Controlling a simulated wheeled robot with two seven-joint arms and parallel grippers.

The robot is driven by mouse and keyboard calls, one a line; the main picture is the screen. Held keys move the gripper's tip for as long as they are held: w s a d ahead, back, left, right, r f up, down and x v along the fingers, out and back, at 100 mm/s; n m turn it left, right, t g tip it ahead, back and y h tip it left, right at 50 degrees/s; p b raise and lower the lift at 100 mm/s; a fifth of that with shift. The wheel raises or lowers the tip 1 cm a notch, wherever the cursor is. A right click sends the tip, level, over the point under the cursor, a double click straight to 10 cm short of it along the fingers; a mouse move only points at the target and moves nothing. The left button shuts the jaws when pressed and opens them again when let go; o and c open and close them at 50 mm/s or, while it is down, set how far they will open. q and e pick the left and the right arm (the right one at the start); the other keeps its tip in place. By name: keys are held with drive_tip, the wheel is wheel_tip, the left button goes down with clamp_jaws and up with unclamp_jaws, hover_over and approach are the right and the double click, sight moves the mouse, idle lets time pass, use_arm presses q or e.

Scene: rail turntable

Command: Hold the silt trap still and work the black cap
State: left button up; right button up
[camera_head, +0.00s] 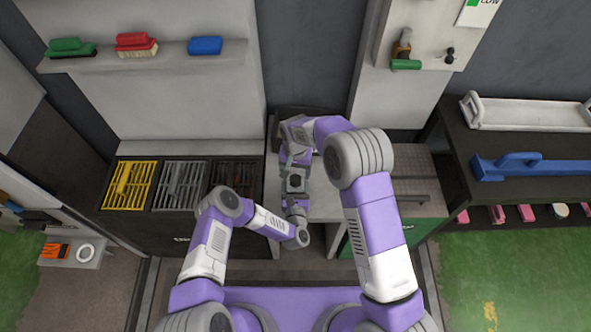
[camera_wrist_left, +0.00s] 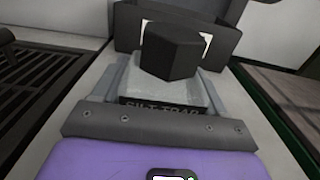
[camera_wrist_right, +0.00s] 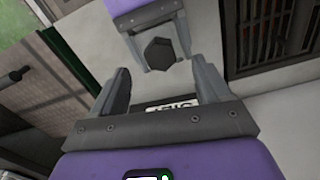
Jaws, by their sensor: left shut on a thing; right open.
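The silt trap (camera_wrist_left: 165,92) is a grey block with a "SILT TRAP" label, standing on a pale surface. The black cap (camera_wrist_left: 172,52) is a dark hexagonal block on top of it. My left gripper (camera_wrist_left: 163,80) is shut on the silt trap, one finger on each side. In the right wrist view the cap (camera_wrist_right: 158,54) shows just beyond the fingertips of my right gripper (camera_wrist_right: 160,75), which is open and empty. Left gripper fingers (camera_wrist_right: 157,48) flank the trap there. In the head view both grippers meet at the centre (camera_head: 295,183); my arms hide most of the trap.
A dark upright plate (camera_wrist_left: 128,25) stands behind the trap. Yellow (camera_head: 130,185), grey (camera_head: 180,186) and black (camera_head: 232,178) grates lie on the left counter. Brushes (camera_head: 136,45) sit on a shelf. A blue tool (camera_head: 520,165) and white tray (camera_head: 528,115) are at right.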

sight(295, 179)
drive_tip(key=shift+n, duration=0.9)
drive_tip(key=shift+f, duration=0.15)
drive_tip(key=shift+f, duration=1.9)
drive_tip(key=shift+c, duration=0.2)
drive_tip(key=c, duration=1.3)
drive_tip(key=m, duration=0.4)
drive_tip(key=shift+m, duration=1)
